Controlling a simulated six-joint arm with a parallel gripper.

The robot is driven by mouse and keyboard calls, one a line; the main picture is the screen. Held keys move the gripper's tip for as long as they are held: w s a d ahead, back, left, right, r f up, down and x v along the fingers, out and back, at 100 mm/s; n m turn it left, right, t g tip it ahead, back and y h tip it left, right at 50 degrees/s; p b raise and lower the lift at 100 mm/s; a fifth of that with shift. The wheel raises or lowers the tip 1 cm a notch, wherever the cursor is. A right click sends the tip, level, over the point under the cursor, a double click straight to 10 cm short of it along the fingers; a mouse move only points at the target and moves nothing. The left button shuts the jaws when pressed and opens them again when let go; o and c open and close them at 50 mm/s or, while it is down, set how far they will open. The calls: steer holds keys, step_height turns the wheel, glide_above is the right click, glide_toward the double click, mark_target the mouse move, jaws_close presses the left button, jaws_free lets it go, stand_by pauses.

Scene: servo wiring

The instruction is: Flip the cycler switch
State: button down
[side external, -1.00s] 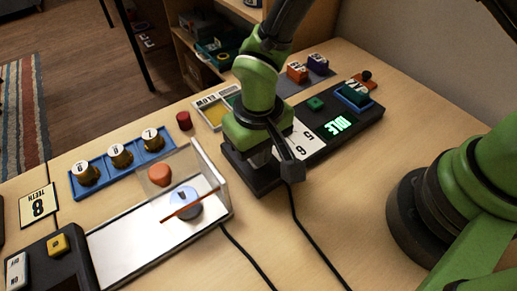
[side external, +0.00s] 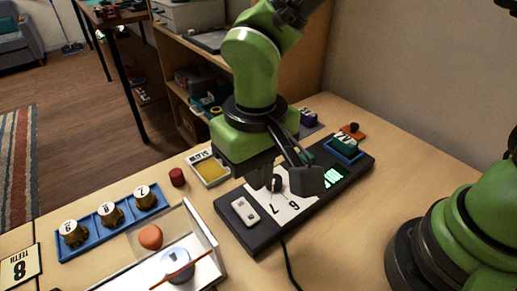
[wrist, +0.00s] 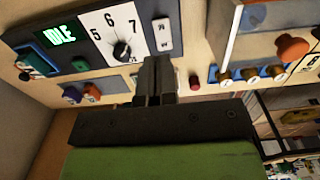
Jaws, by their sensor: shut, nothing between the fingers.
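A long dark control panel (side external: 358,172) lies on the table, with a white switch (side external: 245,211) at its near left end. The switch also shows in the wrist view (wrist: 162,35); which way it is set is too small to tell. The panel has a white dial face with numbers (side external: 292,205), a black knob (wrist: 122,50) and a green display (wrist: 60,34) reading IDLE. My gripper (side external: 263,178) is shut and empty, above the panel near the dial and to the right of the switch. In the wrist view its fingers (wrist: 155,78) show below the switch, apart from it.
A clear-walled box (side external: 205,240) with an orange knob (side external: 150,237) stands at the front left. A blue rack (side external: 90,236) holds several numbered brass pieces. A cable runs from the panel's front.

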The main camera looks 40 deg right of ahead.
steer(key=r, duration=0.4)
steer(key=shift+s+r, duration=0.15)
steer(key=shift+s, duration=0.15)
